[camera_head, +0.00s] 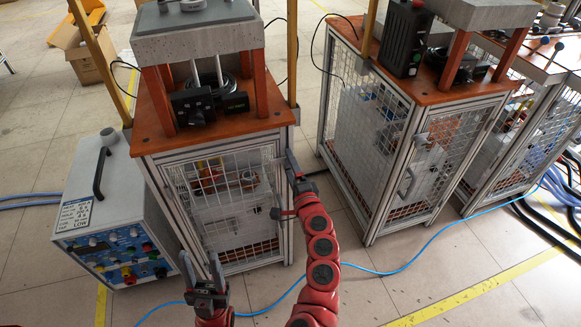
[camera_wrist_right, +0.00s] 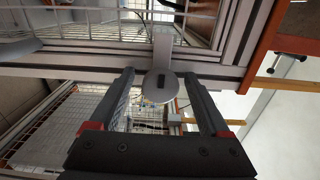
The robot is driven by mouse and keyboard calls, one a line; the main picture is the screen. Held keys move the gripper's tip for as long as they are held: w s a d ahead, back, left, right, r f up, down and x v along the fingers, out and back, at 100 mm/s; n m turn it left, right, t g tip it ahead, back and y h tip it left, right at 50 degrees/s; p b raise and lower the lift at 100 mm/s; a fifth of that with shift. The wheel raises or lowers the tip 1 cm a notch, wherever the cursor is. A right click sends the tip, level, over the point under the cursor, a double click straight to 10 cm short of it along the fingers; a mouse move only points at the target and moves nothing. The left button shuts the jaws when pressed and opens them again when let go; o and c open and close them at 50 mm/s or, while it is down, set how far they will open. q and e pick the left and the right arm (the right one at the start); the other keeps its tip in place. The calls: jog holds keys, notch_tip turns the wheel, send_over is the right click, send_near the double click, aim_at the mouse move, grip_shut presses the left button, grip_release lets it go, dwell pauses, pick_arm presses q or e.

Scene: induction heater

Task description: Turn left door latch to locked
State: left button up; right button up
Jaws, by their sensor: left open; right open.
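The induction heater's mesh door (camera_head: 225,222) is the front of the wire cage at left in the head view. In the right wrist view, a grey latch (camera_wrist_right: 162,50) with a round end and a dark slot lies across the door frame. My right gripper (camera_wrist_right: 158,76) is open, with one finger on each side of the round end; I cannot tell whether they touch it. In the head view my right gripper (camera_head: 281,184) is at the door's right edge, where the latch is hard to make out. My left gripper (camera_head: 201,268) is open and empty in front of the door's lower left.
A control box (camera_head: 118,225) with a handle stands left of the cage. A second mesh cage (camera_head: 405,135) stands to the right across a gap. A blue hose (camera_head: 420,250) runs over the tiled floor. The front right floor is mostly clear.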

jog(key=shift+s, duration=0.1)
jog(key=v, duration=1.7)
jog(key=shift+p, duration=0.4)
jog(key=shift+s, duration=0.1)
